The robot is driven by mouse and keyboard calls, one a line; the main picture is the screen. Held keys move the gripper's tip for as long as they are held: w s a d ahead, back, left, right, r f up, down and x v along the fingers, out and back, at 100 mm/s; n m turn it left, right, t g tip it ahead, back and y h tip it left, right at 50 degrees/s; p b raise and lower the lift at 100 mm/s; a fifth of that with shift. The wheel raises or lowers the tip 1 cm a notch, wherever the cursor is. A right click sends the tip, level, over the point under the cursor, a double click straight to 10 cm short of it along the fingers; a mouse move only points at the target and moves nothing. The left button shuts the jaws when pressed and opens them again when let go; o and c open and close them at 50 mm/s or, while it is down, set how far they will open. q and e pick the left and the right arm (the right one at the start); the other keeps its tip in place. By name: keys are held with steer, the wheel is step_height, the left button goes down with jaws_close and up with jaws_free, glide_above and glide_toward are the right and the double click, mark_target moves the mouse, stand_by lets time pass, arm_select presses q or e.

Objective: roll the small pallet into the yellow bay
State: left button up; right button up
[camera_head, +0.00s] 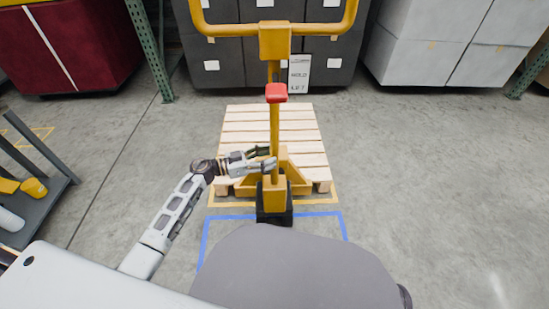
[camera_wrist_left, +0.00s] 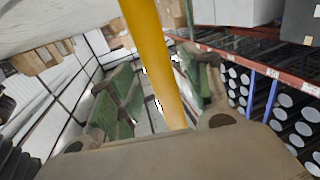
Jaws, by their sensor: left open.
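The small wooden pallet (camera_head: 300,138) lies on the floor ahead, with a yellow pallet jack (camera_head: 275,190) at its near side. A yellow floor outline (camera_head: 318,200) shows along the pallet's near edge; the pallet hides the rest of it. The jack's yellow post stands upright with a red knob (camera_head: 276,93) and a wide handle (camera_head: 273,30) on top. My left gripper (camera_head: 269,158) is open at the lower post. In the left wrist view the post (camera_wrist_left: 155,60) passes between its green-padded fingers; contact cannot be told. My right gripper is not in view.
A blue floor outline (camera_head: 203,238) lies nearer to me. Dark grey crates (camera_head: 213,75), a white sign (camera_head: 299,73) and pale crates (camera_head: 430,50) stand behind. A dark cart (camera_head: 45,205) stands at left, near another yellow marking (camera_head: 40,133). The floor at right is clear.

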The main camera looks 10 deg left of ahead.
mark_target(275, 155)
arm_select(q)
steer(key=shift+b+x, duration=0.35)
steer(key=shift+x, duration=1.2)
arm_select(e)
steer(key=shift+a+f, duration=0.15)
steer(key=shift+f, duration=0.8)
arm_select(q)
jaws_close()
